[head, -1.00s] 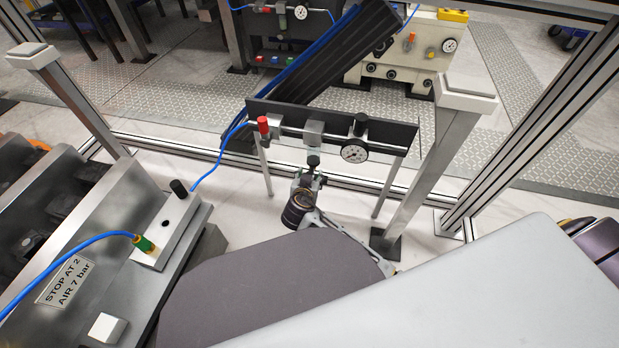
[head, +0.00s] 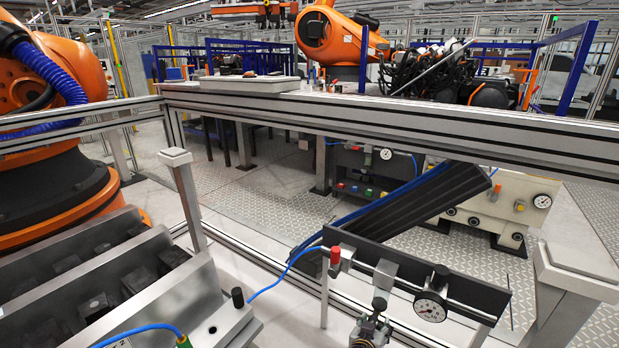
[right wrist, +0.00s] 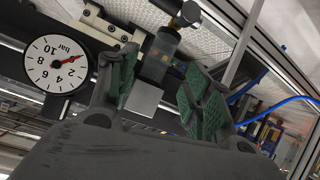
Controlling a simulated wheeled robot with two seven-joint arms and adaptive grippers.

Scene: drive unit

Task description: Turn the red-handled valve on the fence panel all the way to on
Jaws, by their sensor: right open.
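The red valve handle (head: 335,255) stands upright at the left end of the pipe on the dark fence panel (head: 465,287). A silver block (head: 385,276) and a round pressure gauge (head: 430,307) are to its right; the gauge also shows in the right wrist view (right wrist: 56,64). My right gripper (head: 373,324) is low in front of the panel, below the silver block, right of and apart from the red handle. In the right wrist view its green-padded fingers (right wrist: 160,85) are spread, with panel fittings seen between them. I cannot make out the red handle there. My left gripper is out of view.
A fence rail (head: 400,115) crosses behind and above the panel. A grey post (head: 183,200) stands left and another (head: 575,275) right. A blue hose (head: 285,270) runs from the panel's left end to the metal fixture (head: 215,320). Floor shows between fixture and panel.

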